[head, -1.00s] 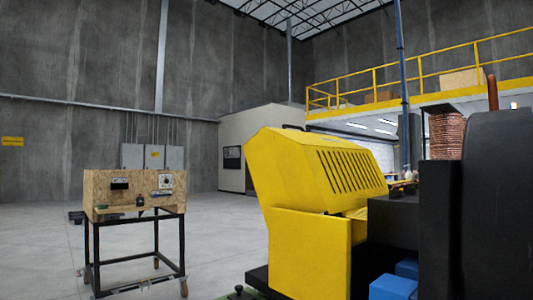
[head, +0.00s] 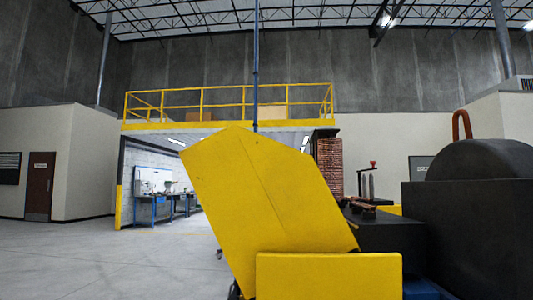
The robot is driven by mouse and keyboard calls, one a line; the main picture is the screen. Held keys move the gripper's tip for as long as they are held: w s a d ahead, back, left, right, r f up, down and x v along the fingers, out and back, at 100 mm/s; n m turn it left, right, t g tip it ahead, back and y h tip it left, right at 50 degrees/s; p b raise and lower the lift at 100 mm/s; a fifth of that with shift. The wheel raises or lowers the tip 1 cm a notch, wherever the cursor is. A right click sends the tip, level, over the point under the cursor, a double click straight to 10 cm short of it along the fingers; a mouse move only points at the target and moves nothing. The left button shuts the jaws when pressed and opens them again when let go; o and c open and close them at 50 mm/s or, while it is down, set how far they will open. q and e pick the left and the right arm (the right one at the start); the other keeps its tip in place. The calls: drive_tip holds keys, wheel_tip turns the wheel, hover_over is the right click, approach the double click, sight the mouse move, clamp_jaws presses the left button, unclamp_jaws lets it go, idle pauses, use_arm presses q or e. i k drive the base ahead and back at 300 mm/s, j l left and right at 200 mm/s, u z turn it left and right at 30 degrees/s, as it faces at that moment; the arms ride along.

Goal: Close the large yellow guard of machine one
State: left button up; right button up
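The large yellow guard (head: 265,195) stands in the middle of the head view, tilted up, with its flat side panel facing me. A yellow lower panel (head: 328,276) of the machine is in front of and below it. The black machine body (head: 470,230) with a rounded dark cover (head: 480,160) fills the right side. I cannot tell from this side how the guard meets the machine behind it. Neither of my grippers is in view.
Open concrete floor (head: 100,260) lies to the left. Farther back are a blue workbench (head: 160,208), a mezzanine with a yellow railing (head: 228,98) and a brown door (head: 40,186).

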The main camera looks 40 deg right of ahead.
sight(257, 192)
drive_tip(key=i+j+z, duration=0.2)
drive_tip(key=z, duration=0.2)
drive_tip(key=i+j+z, duration=0.15)
drive_tip(key=j+z, duration=0.25)
drive_tip(key=i+j+z, duration=0.1)
drive_tip(key=j+z, duration=0.15)
drive_tip(key=z, duration=0.15)
drive_tip(key=i+j+z, duration=0.1)
drive_tip(key=j+z, duration=0.3)
